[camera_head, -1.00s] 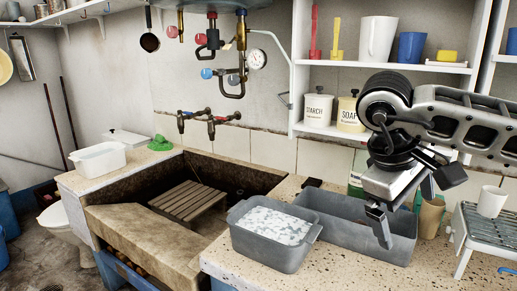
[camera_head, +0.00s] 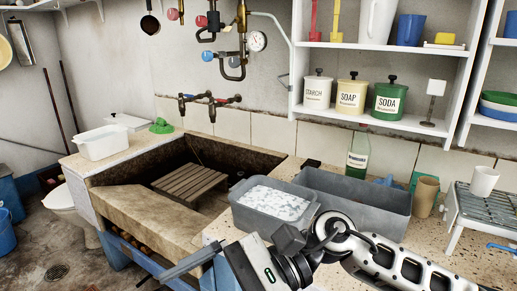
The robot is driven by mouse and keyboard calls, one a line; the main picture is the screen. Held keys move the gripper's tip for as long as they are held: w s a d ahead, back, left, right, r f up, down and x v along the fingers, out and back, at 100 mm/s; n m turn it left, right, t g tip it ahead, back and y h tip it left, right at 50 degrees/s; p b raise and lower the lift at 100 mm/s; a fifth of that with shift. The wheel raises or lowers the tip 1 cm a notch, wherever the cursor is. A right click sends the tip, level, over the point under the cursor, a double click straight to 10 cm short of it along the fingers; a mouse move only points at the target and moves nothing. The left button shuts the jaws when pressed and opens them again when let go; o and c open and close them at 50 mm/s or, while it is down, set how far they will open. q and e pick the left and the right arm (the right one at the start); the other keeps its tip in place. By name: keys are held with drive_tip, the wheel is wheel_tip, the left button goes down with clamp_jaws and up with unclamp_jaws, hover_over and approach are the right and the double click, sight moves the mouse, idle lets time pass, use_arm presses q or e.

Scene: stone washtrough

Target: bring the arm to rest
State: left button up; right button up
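My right arm comes in from the lower right. Its gripper (camera_head: 188,268) points left, low in front of the trough's front edge and the counter. It appears empty. One dark finger shows clearly, but the other is too unclear to tell the gap between them. My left arm and gripper are not in view.
A grey tub with whitish contents (camera_head: 272,203) and a longer grey bin (camera_head: 355,208) stand on the speckled counter behind my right arm. A wire rack (camera_head: 490,215) with a white mug (camera_head: 484,181) is at the right. The stone trough (camera_head: 140,207) lies left.

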drive_tip(key=w+r+m+t+y, duration=0.25)
drive_tip(key=m+t+y, duration=0.3)
drive_tip(key=m, duration=0.55)
drive_tip(key=w+r+m+t+y, duration=0.1)
drive_tip(key=w+m+t+y, duration=0.4)
drive_tip(key=m, duration=0.6)
drive_tip(key=w+d+f+m+t+h, duration=0.2)
drive_tip(key=d+f+m+t+h, duration=0.15)
drive_tip(key=m+t, duration=0.4)
drive_tip(key=w+d+f+m+t+h, duration=0.1)
drive_tip(key=d+f+m+t+h, duration=0.3)
drive_tip(key=m, duration=0.7)
drive_tip(key=d+f+m+t+h, duration=0.2)
drive_tip(key=d+f+m+h, duration=0.4)
drive_tip(key=f+m+h, duration=0.45)
drive_tip(key=s+d+f+m+g+h, duration=0.1)
drive_tip(key=s+d+f+m+g, duration=0.2)
drive_tip(key=s+f+m, duration=0.2)
drive_tip(key=s+d+f+m+g+h, duration=0.2)
drive_tip(key=s+f+m, duration=0.4)
drive_tip(key=f, duration=0.4)
drive_tip(key=d+m+g, duration=0.1)
drive_tip(key=d, duration=0.1)
drive_tip(key=shift+s+d, duration=0.25)
drive_tip(key=shift+d, duration=0.05)
